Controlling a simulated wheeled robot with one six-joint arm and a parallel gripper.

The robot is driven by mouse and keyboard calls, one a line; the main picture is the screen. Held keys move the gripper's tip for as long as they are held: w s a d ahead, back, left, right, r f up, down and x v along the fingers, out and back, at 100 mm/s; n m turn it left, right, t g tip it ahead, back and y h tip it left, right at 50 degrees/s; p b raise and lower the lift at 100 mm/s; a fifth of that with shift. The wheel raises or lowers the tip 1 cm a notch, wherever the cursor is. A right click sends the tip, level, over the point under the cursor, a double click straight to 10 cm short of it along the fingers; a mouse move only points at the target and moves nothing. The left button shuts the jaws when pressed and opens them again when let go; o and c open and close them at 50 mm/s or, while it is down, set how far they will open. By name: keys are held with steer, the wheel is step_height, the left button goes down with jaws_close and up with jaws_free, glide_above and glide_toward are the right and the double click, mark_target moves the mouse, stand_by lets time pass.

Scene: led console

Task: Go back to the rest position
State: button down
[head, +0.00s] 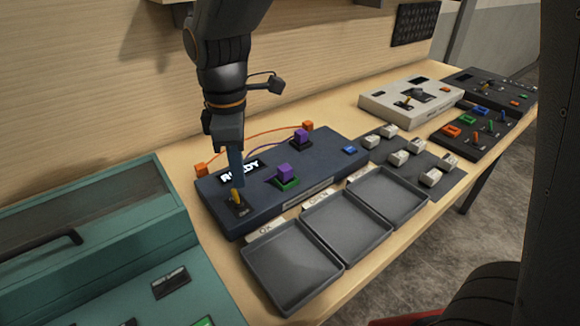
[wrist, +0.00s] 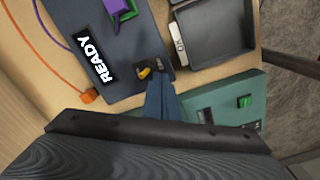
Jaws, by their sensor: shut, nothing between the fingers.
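My gripper (head: 238,184) points down over the left end of the dark blue console (head: 262,217). Its blue fingers are shut with nothing between them. They are close to a small yellow toggle switch (head: 236,196) on a black plate; I cannot tell whether they touch it. In the wrist view the fingertips (wrist: 160,82) are beside the same yellow switch (wrist: 144,73). The console display (head: 239,175) reads READY, partly covered by the fingers in the head view. It reads clearly in the wrist view (wrist: 96,60).
Three grey trays (head: 292,268) line the console's front edge. A teal case (head: 95,240) stands at left. Purple blocks (head: 285,172), orange plugs with cables (head: 201,170) and a small camera on my wrist are near. Other panels (head: 411,101) fill the table's far end.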

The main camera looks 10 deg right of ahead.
steer(key=shift+r, duration=0.2)
stand_by(0.3)
steer(key=s+d+f+m, duration=0.1)
steer(key=d+f+m, duration=0.1)
steer(key=d+m, duration=0.4)
steer(key=s+d+f+m+t+b, duration=0.1)
steer(key=d+f+m, duration=0.2)
steer(key=d+m, duration=0.3)
steer(key=s+d+f+m, duration=0.1)
steer(key=d+m, duration=0.5)
steer(key=d, duration=0.7)
steer(key=shift+s+f, duration=0.2)
steer(key=shift+f, duration=0.25)
steer(key=shift+s+f, duration=0.2)
steer(key=shift+f, duration=0.25)
